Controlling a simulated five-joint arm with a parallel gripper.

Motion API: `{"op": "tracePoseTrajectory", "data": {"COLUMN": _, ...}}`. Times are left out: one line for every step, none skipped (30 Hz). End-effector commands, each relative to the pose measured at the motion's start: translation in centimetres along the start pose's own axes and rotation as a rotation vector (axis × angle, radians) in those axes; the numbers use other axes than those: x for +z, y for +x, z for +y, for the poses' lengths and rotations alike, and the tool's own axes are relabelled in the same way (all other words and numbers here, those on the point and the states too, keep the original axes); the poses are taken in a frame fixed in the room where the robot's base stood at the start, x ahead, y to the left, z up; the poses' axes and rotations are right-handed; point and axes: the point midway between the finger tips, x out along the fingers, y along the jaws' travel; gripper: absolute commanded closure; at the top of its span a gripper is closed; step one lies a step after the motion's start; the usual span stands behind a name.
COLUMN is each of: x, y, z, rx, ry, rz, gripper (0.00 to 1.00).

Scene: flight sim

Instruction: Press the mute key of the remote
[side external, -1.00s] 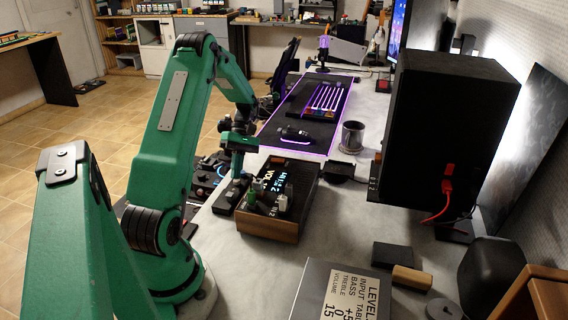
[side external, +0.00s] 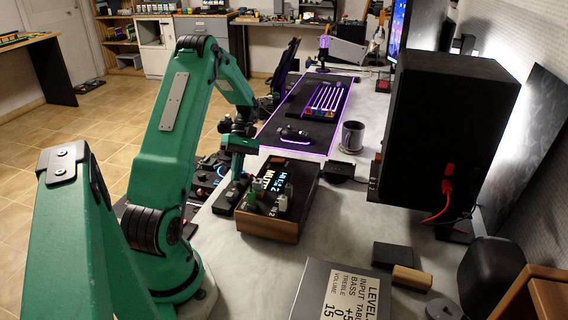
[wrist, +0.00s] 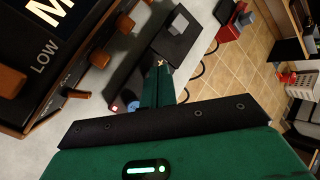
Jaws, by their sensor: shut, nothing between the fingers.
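The remote (side external: 226,200) is a slim dark bar on the pale worktop, left of the amplifier in the side view. In the wrist view the remote (wrist: 138,78) is a dark strip running from lower left to upper right, with small coloured keys near its lower end. My gripper (side external: 237,178) points down over the remote, its fingers closed with nothing between them. In the wrist view the closed fingertips (wrist: 159,67) are at the middle of the strip and hide part of it. I cannot tell whether they touch a key. The amplifier's display (side external: 272,184) reads MUTE.
The wood-sided amplifier (side external: 268,228) with knobs stands close on the right of my gripper. A metal cup (side external: 352,137), a black speaker (side external: 440,130) and a mouse (side external: 294,133) on a lit mat are further off. A card marked LEVELS (side external: 350,297) lies in front.

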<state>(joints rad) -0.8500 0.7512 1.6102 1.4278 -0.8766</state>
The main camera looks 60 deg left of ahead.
Motion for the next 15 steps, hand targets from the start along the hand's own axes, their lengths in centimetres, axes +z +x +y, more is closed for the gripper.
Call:
{"op": "tracePoseTrajectory", "data": {"x": -0.03, "y": 0.08, "z": 0.03, "rx": 0.0, "ry": 0.0, "rz": 0.0, "gripper": 1.0}}
{"op": "tracePoseTrajectory", "data": {"x": -0.03, "y": 0.07, "z": 0.03, "rx": 0.0, "ry": 0.0, "rz": 0.0, "gripper": 1.0}}
{"op": "tracePoseTrajectory", "data": {"x": -0.02, "y": 0.07, "z": 0.03, "rx": 0.0, "ry": 0.0, "rz": 0.0, "gripper": 1.0}}
{"op": "tracePoseTrajectory", "data": {"x": -0.03, "y": 0.07, "z": 0.03, "rx": 0.0, "ry": 0.0, "rz": 0.0, "gripper": 1.0}}
{"op": "tracePoseTrajectory", "data": {"x": -0.03, "y": 0.07, "z": 0.03, "rx": 0.0, "ry": 0.0, "rz": 0.0, "gripper": 1.0}}
{"op": "tracePoseTrajectory", "data": {"x": -0.02, "y": 0.07, "z": 0.03, "rx": 0.0, "ry": 0.0, "rz": 0.0, "gripper": 1.0}}
{"op": "tracePoseTrajectory", "data": {"x": -0.02, "y": 0.07, "z": 0.03, "rx": 0.0, "ry": 0.0, "rz": 0.0, "gripper": 1.0}}
{"op": "tracePoseTrajectory", "data": {"x": -0.02, "y": 0.07, "z": 0.03, "rx": 0.0, "ry": 0.0, "rz": 0.0, "gripper": 1.0}}
{"op": "tracePoseTrajectory", "data": {"x": -0.02, "y": 0.06, "z": 0.02, "rx": 0.0, "ry": 0.0, "rz": 0.0, "gripper": 1.0}}
{"op": "tracePoseTrajectory", "data": {"x": -0.02, "y": 0.04, "z": 0.02, "rx": 0.0, "ry": 0.0, "rz": 0.0, "gripper": 1.0}}
{"op": "tracePoseTrajectory", "data": {"x": -0.01, "y": 0.02, "z": 0.01, "rx": 0.0, "ry": 0.0, "rz": 0.0, "gripper": 1.0}}
{"op": "tracePoseTrajectory", "data": {"x": 0.01, "y": -0.03, "z": -0.02, "rx": 0.0, "ry": 0.0, "rz": 0.0, "gripper": 1.0}}
{"op": "tracePoseTrajectory", "data": {"x": 0.03, "y": -0.08, "z": -0.04, "rx": 0.001, "ry": 0.0, "rz": 0.0, "gripper": 1.0}}
{"op": "tracePoseTrajectory", "data": {"x": 0.06, "y": -0.14, "z": -0.07, "rx": 0.001, "ry": 0.0, "rz": 0.001, "gripper": 1.0}}
{"op": "tracePoseTrajectory", "data": {"x": 0.1, "y": -0.24, "z": -0.12, "rx": 0.001, "ry": 0.0, "rz": 0.001, "gripper": 1.0}}
